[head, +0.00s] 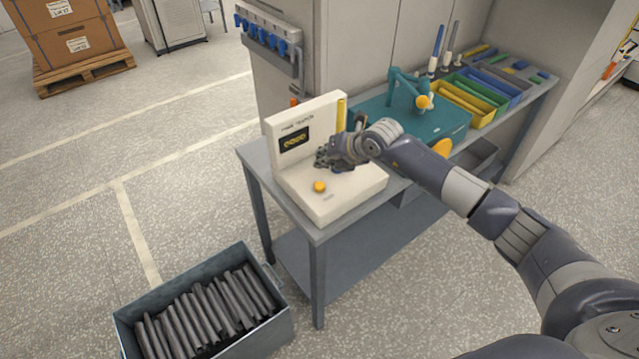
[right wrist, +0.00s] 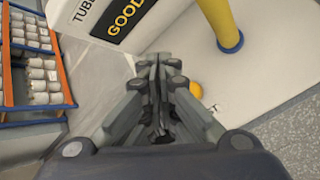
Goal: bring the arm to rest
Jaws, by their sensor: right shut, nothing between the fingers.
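My right gripper (head: 322,160) is over the white tube checker (head: 335,201) on the workbench, in front of its upright panel. In the right wrist view the fingers of my right gripper (right wrist: 160,65) are together with nothing between them. The checker's panel carries a dark display (head: 294,143) with yellow lettering that reads GOOD (right wrist: 122,15) in the wrist view. A yellow post (head: 341,114) stands on the checker behind the gripper. A round yellow-orange button (head: 319,186) is on its base. My left gripper is not in view.
A teal device (head: 400,120) and colored bins (head: 475,98) stand farther along the bench (head: 318,235). A grey crate (head: 127,320) of dark tubes (head: 212,312) is on the floor at front left. Blue-handled items (head: 268,38) hang on the cabinet. The left floor is mostly clear.

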